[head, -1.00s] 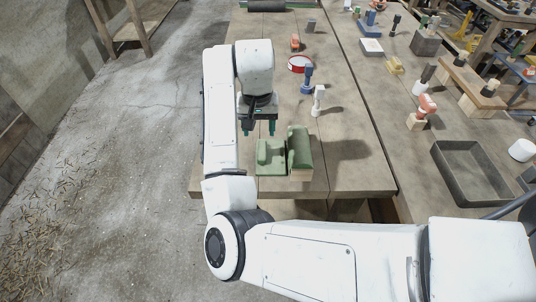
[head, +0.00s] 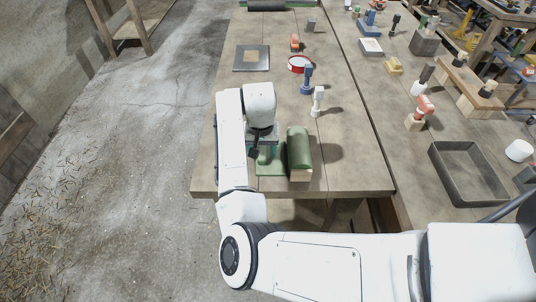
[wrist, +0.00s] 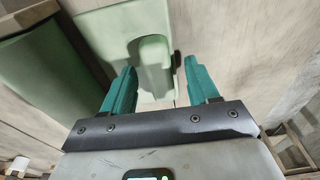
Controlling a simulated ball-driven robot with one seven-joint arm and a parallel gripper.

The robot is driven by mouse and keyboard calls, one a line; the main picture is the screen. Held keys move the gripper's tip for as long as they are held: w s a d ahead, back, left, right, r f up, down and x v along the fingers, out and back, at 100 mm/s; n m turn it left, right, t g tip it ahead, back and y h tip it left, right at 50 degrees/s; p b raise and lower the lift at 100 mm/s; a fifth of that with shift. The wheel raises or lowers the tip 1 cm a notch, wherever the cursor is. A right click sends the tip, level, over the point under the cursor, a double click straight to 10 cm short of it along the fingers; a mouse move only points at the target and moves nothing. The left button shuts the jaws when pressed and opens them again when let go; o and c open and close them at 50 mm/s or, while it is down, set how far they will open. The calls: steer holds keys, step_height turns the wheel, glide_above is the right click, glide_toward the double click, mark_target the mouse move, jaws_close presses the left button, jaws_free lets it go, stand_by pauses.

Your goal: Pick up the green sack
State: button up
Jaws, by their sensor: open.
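A dark green, rounded bundle (head: 299,147), which looks like the green sack, lies on a pale wooden block near the front of the bench. Beside it, on the left, is a light green, flat-based piece (head: 268,168). In the wrist view, the sack (wrist: 35,65) is at the left edge, outside the fingers. My gripper (head: 263,151) is open and empty, over the light green piece and left of the sack. It also shows in the wrist view (wrist: 160,66). My arm hides part of the light green piece.
A white tool (head: 318,101) and a blue tool (head: 307,79) stand behind the sack. A red-rimmed round item (head: 300,64) and a dark square plate (head: 240,58) lie farther back. A grey tray (head: 437,160) is on the right bench. The bench's front edge is close.

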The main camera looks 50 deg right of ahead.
mark_target(262, 150)
jaws_close()
stand_by(0.4)
step_height(262, 150, up, 9)
steer(key=shift+f+b, duration=0.1)
steer(key=shift+b, duration=0.5)
steer(key=shift+r+p, duration=0.35)
steer(key=shift+r, duration=0.55)
